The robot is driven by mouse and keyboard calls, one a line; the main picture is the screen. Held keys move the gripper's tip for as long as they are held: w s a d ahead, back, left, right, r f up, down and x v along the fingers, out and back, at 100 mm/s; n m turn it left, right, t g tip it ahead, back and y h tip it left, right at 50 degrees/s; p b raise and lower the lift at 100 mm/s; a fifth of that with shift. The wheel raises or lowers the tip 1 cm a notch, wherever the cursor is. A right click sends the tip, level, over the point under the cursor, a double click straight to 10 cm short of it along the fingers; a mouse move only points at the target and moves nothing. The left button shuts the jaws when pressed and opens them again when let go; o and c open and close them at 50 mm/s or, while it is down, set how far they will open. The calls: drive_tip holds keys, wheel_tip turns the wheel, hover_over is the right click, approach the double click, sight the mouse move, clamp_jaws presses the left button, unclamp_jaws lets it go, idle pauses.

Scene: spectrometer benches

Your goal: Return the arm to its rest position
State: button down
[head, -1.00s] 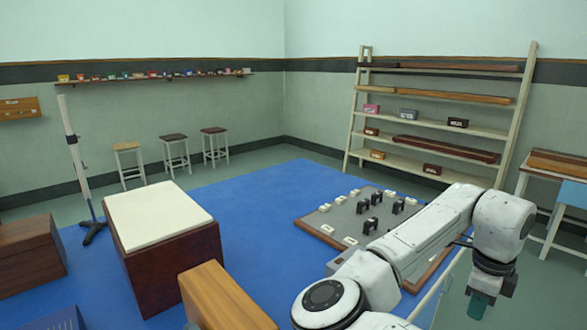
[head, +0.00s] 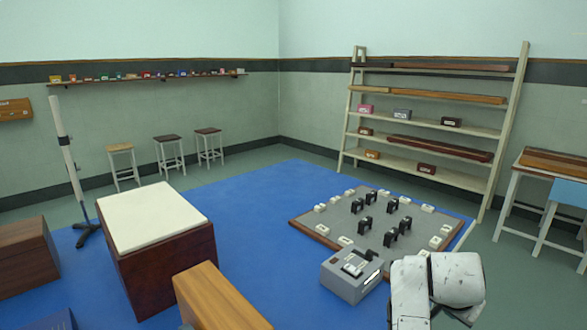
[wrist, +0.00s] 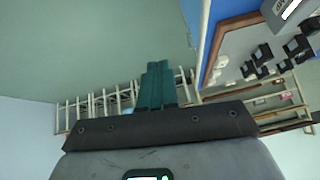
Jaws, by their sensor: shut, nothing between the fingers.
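My arm (head: 440,285) is folded low at the bottom right of the head view, a white link bent close to my body. My gripper is out of sight in the head view. In the wrist view my gripper (wrist: 157,68) shows as two teal fingers pressed together, with nothing between them. The fingers point out over empty space, apart from any object.
A grey box with a switch (head: 352,274) stands beside my arm, near a grey board (head: 340,222) bearing several black holders and white blocks. A cream-topped brown cabinet (head: 165,262) stands left. A shelf rack (head: 507,130) and side table (head: 520,180) stand right. Blue floor is clear mid-left.

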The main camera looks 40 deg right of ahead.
drive_tip(key=s+a+f+n+y, duration=0.3)
drive_tip(key=a+f+n, duration=0.6)
drive_tip(key=a, duration=0.5)
drive_tip(key=s+a+f+n+y, duration=0.3)
drive_tip(key=a+f+n, duration=0.6)
drive_tip(key=a, duration=0.6)
drive_tip(key=shift+s+f+y, duration=0.4)
drive_tip(key=shift+s, duration=0.8)
drive_tip(key=shift+d, duration=0.1)
